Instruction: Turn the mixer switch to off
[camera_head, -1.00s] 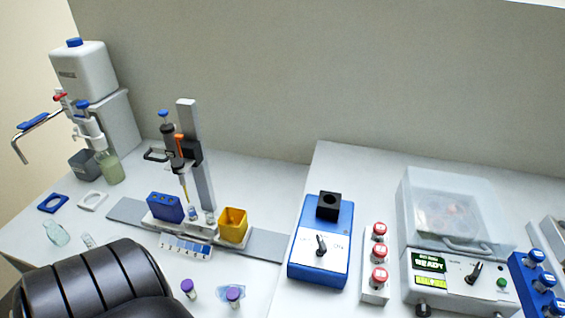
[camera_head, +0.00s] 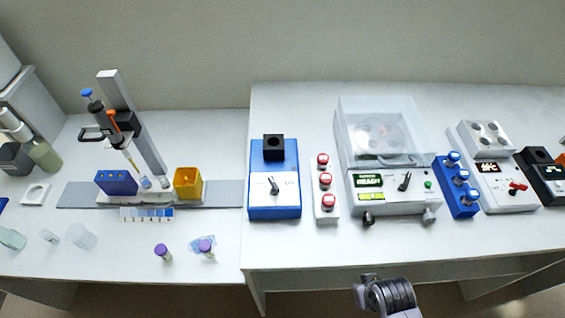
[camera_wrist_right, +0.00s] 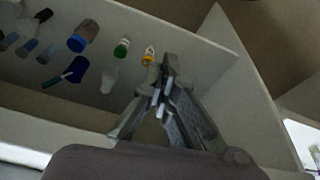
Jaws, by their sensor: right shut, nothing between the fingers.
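The mixer (camera_head: 262,206) is a blue box with a black square cup (camera_head: 273,147) on top, standing near the left end of the right-hand bench in the head view. Its switch (camera_head: 273,185) is a dark lever on a white front panel, tilted up and slightly left, with faint lettering to its right. My right gripper (camera_wrist_right: 165,82) shows in the right wrist view, shut and empty, away from the mixer. My left gripper is in neither current view.
Red-capped vials in a white rack (camera_head: 326,207) stand close to the mixer's right, beside a clear-lidded centrifuge (camera_head: 385,200). A pipette stand (camera_head: 135,130) is left. One of my arm links shows below the bench edge. The wrist view shows a surface with bottles (camera_wrist_right: 84,36).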

